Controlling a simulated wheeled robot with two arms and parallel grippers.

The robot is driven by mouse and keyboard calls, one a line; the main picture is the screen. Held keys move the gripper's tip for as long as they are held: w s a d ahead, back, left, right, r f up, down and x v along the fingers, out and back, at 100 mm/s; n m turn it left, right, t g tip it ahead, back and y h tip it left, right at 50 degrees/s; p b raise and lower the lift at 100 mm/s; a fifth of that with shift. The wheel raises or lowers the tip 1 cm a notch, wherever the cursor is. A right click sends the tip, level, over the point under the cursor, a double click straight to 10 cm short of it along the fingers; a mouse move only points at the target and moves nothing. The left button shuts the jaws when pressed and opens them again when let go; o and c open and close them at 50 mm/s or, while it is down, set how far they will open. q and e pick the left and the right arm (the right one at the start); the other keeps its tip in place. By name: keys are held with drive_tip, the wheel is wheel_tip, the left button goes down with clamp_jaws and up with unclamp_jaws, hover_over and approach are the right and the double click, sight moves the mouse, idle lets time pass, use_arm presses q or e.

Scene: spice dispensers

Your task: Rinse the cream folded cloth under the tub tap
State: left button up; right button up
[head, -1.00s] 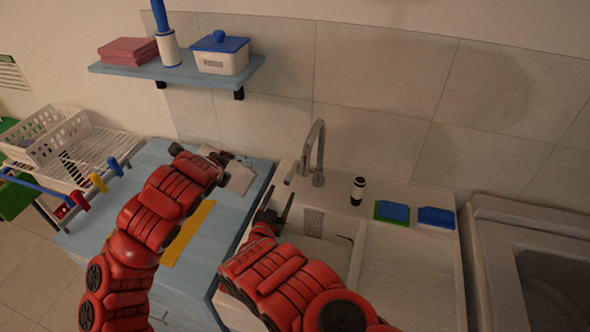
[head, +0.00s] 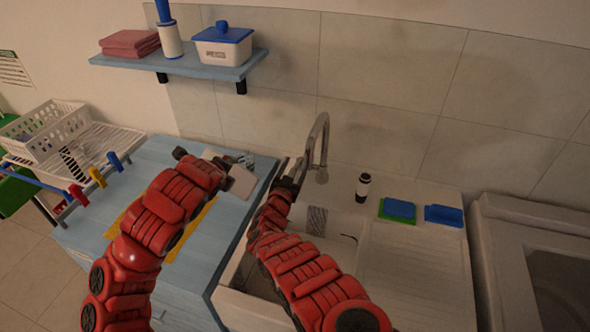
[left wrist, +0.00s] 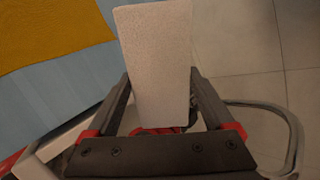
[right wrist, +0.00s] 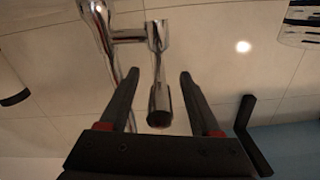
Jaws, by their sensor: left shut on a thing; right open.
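The cream folded cloth (head: 242,183) is held by my left gripper (head: 228,165), over the blue counter's back right part beside the tub. In the left wrist view the cloth (left wrist: 157,60) stands out between the two fingers. The chrome tub tap (head: 322,140) rises behind the tub (head: 238,266). My right gripper (head: 291,174) is open at the left side of the tap. In the right wrist view a chrome tap lever (right wrist: 160,85) lies between the spread fingers; I cannot tell whether they touch it. My right arm hides part of the tub.
A dark bottle (head: 363,187), a blue-and-green sponge (head: 398,210) and a blue sponge (head: 444,215) stand right of the tap. A yellow cloth (head: 203,216) lies on the blue counter (head: 160,158). A shelf (head: 185,66) hangs above. A dish rack (head: 95,148) is at left.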

clamp_jaws()
idle(0.4)
idle(1.1)
